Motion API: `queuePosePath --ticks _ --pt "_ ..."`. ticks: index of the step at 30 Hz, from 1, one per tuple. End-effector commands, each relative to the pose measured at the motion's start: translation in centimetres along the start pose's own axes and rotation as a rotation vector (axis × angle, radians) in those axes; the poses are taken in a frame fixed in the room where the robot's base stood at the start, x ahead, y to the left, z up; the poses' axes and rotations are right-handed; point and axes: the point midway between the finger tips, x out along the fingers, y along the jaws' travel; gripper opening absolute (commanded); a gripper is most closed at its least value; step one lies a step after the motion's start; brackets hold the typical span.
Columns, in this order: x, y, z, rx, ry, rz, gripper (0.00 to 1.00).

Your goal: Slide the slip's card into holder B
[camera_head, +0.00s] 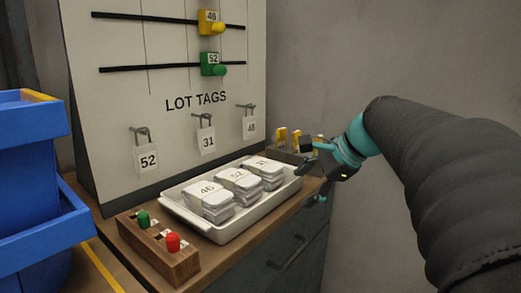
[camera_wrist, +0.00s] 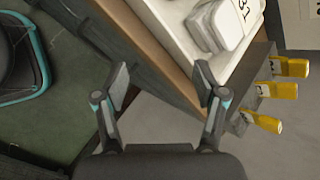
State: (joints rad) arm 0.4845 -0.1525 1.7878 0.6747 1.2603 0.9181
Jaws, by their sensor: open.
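No slip is identifiable, and no lettering marks a holder B. On the upright board, a yellow piece (camera_head: 208,23) numbered 48 sits on the upper black rail and a green piece (camera_head: 213,64) numbered 52 on the lower rail. Several yellow pieces (camera_head: 282,138) stand in a dark block at the back right; they also show at the right of the wrist view (camera_wrist: 290,67). My gripper (camera_head: 308,180) is near the counter's right end, beside the tray. In the wrist view my gripper (camera_wrist: 163,80) has its fingers apart, with nothing between them.
A white tray (camera_head: 215,236) holds stacks of packets marked 46, 52 and apparently 31. A wooden block (camera_head: 165,258) with green and red knobs stands in front. Blue bins (camera_head: 35,180) are at left.

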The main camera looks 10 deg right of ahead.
Motion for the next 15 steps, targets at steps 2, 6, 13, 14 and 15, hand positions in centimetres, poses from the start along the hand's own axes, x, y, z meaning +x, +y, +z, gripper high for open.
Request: queuePosePath --ticks 2,6,13,14,15 --pt "-0.9 -3.3 -3.0 0.194 -0.059 -0.050 0.71" --pt "-3.5 -8.1 -7.8 0.499 -0.186 -0.131 0.71" --pt "-7.6 -12.1 -14.3 0.819 -0.368 -0.206 0.71" --pt "-8.0 -12.4 -14.8 0.842 -0.385 -0.212 0.71" --pt "-8.4 -12.7 -15.4 0.867 -0.402 -0.217 0.71"
